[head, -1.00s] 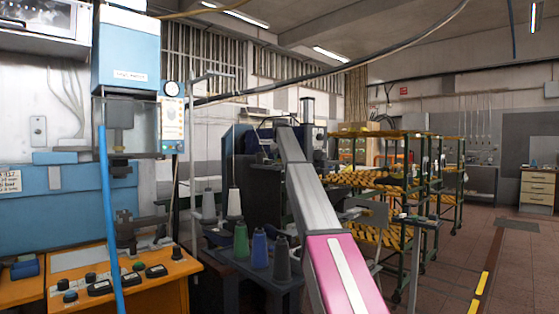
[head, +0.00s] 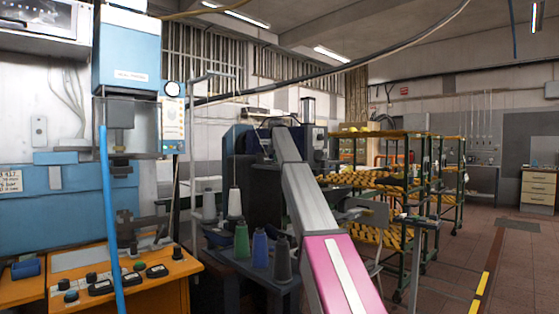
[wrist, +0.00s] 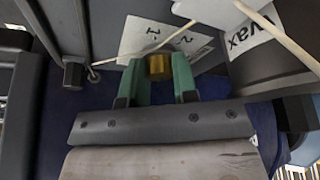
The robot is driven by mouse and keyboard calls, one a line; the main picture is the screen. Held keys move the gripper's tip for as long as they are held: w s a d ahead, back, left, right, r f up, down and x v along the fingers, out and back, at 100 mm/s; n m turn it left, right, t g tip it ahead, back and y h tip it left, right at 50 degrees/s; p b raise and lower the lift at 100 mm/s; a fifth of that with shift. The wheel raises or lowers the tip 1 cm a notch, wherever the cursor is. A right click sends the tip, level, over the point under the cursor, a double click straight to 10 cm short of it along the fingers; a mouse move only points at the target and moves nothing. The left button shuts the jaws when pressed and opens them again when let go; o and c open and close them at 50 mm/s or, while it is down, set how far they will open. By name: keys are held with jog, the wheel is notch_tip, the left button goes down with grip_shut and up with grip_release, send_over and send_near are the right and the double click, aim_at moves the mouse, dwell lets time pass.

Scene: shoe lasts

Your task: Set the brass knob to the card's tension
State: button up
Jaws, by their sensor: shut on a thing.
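The brass knob (wrist: 159,67) shows in the wrist view, between the two green fingers of my gripper (wrist: 158,72). My gripper is shut on the knob, with a finger on each side of it. A white plate or card (wrist: 150,38) with dark markings, among them a 1 and a 2, lies just behind the knob. Part of it is hidden by the knob and fingers. I cannot tell the knob's exact setting. In the head view my gripper and the knob are not distinguishable; my arm (head: 315,190) reaches away toward the dark machine.
A grey container marked "wax" (wrist: 262,50) stands close to the right of my gripper in the wrist view, with a pale cord across it. Thread cones (head: 260,248) stand left of my arm. Racks of yellow lasts (head: 385,180) stand to its right.

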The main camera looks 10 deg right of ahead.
jog(key=o, duration=0.9)
jog(key=shift+o, duration=0.2)
jog(key=shift+r, duration=0.15)
jog(key=v, duration=1)
jog(key=shift+s+r, duration=0.15)
jog(key=shift+r, duration=0.1)
